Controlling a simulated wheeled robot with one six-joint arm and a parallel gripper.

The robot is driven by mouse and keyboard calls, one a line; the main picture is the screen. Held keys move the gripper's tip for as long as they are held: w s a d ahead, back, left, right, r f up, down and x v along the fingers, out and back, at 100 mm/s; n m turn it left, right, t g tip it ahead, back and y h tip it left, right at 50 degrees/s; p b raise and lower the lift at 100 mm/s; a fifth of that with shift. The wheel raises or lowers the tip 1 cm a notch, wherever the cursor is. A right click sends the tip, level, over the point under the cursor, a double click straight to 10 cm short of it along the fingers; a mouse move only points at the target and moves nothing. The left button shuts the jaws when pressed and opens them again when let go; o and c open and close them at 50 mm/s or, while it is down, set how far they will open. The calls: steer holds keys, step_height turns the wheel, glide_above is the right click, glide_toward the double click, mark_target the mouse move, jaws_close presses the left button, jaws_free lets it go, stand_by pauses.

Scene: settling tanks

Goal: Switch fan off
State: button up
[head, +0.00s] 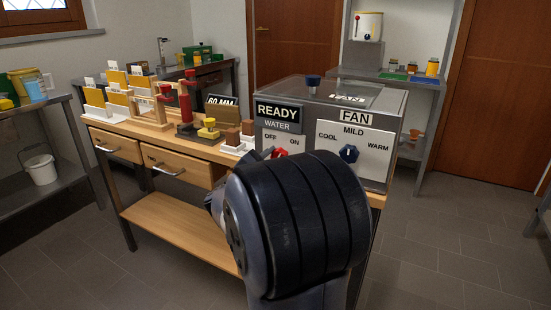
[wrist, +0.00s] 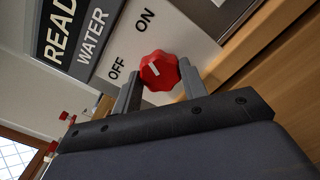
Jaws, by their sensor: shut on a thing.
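The knob's short white mark lies on the side towards OFF. My arm hides much of the box's lower front.
The wooden bench (head: 170,215) also holds red-handled stands (head: 187,100), card racks (head: 118,95) and small blocks left of the box. A back shelf (head: 425,82) holds jars. A white bucket (head: 40,168) stands at the left. The floor at right is clear.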

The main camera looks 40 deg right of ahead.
steer(key=shift+n+p, duration=4.4)
steer(key=shift+n, duration=1.6)
steer(key=o, duration=1)
steer(key=v, duration=1.1)
steer(key=shift+p, duration=0.35)
